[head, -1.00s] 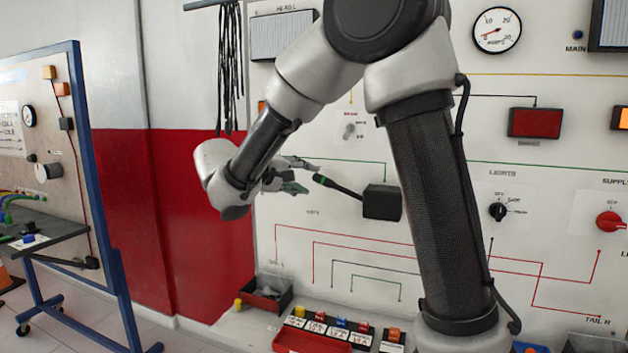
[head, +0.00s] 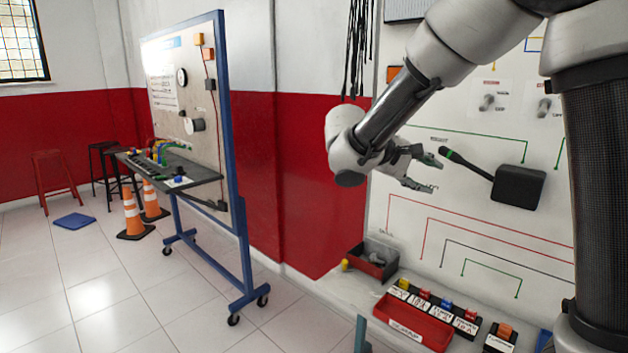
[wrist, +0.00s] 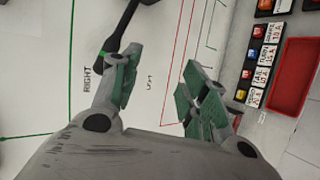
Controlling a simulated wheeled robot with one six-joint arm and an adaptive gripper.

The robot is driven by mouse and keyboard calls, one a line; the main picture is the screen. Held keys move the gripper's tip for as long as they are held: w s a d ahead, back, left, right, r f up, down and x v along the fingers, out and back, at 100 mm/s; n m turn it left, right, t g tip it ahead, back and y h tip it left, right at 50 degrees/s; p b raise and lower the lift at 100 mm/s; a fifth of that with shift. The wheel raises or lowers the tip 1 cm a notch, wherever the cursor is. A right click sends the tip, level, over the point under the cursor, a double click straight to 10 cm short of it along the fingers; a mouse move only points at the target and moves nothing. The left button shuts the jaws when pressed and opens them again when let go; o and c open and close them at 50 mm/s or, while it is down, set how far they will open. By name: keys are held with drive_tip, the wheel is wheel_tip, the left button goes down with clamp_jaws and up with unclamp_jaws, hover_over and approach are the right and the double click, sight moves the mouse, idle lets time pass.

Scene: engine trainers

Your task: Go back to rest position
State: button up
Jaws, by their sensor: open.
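My gripper (head: 432,174) is open and empty in the head view, held out to the right in front of the white trainer panel (head: 480,233). Its fingers point toward a black lever with a green band (head: 466,163), which comes out of a black box (head: 518,187) on the panel. In the wrist view my gripper (wrist: 158,90) shows its two fingers spread wide with nothing between them. The lever (wrist: 121,32) lies just past the left fingertip there; whether they touch cannot be told.
Below are a red tray (head: 413,322), a dark bin (head: 373,262) and several labelled fuses. A blue-framed wheeled board (head: 237,190) stands left, with orange cones (head: 133,215) and stools beyond. A blue mat (head: 74,220) lies on the floor. Tiled floor in front is clear.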

drive_tip(key=s+d+f+g+y, duration=0.2)
drive_tip(key=s+f+y, duration=0.1)
drive_tip(key=s, duration=0.4)
drive_tip(key=s+d+f+g+y, duration=0.2)
drive_tip(key=s+d+f+y, duration=0.15)
drive_tip(key=s, duration=0.45)
drive_tip(key=s+d+r+m+t+y, duration=0.1)
drive_tip(key=s+r+m+t+y, duration=0.1)
drive_tip(key=s, duration=0.4)
drive_tip(key=s+d+r+m+t+y, duration=0.2)
drive_tip(key=s+m+y, duration=0.1)
drive_tip(key=s, duration=0.2)
drive_tip(key=shift+s+r, duration=0.2)
drive_tip(key=shift+s, duration=0.15)
drive_tip(key=shift+c, duration=0.2)
